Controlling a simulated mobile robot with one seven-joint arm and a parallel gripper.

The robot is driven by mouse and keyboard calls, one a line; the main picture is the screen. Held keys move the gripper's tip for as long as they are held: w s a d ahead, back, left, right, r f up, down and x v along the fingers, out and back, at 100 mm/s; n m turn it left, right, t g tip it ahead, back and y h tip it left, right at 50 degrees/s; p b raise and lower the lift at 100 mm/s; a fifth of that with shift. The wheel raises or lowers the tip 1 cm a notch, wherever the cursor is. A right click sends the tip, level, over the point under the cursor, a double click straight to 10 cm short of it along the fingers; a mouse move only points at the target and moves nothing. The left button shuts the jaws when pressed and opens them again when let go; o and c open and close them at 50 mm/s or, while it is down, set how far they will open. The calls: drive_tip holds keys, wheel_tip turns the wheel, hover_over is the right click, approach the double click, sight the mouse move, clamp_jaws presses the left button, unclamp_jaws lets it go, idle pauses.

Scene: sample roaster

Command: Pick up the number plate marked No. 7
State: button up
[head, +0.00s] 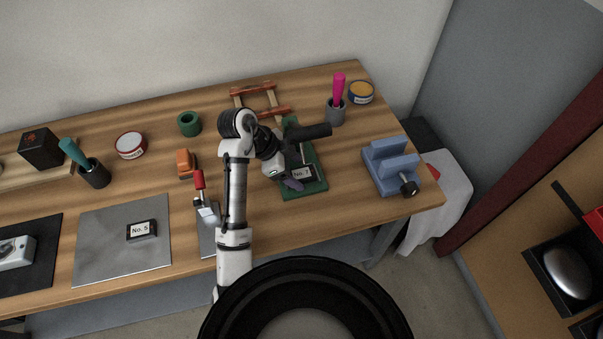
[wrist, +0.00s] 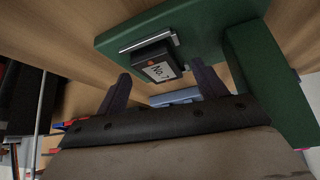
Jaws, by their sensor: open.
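The No. 7 plate (head: 303,174) is a small dark block with a white label. It sits on a green stand (head: 315,187) right of the middle of the bench; the stand also shows in the wrist view (wrist: 195,22). In the wrist view the plate (wrist: 160,70) lies against a metal strip on the green board, its label facing the camera. My gripper (wrist: 160,70) is open, one dark finger on each side of the plate in that view. I cannot tell whether the fingers touch it. In the head view my gripper (head: 291,183) is partly hidden, just left of the plate.
A No. 5 plate (head: 141,230) lies on a grey metal sheet (head: 98,258) to the left. A red-handled clamp (head: 200,190) stands left of my arm. A blue vise (head: 388,165) is to the right. A grey cup (head: 336,112) with a pink-handled tool stands behind.

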drive_tip(key=shift+d+f, duration=0.2)
drive_tip(key=shift+f, duration=0.2)
drive_tip(key=c, duration=1.4)
drive_tip(key=shift+r, duration=0.15)
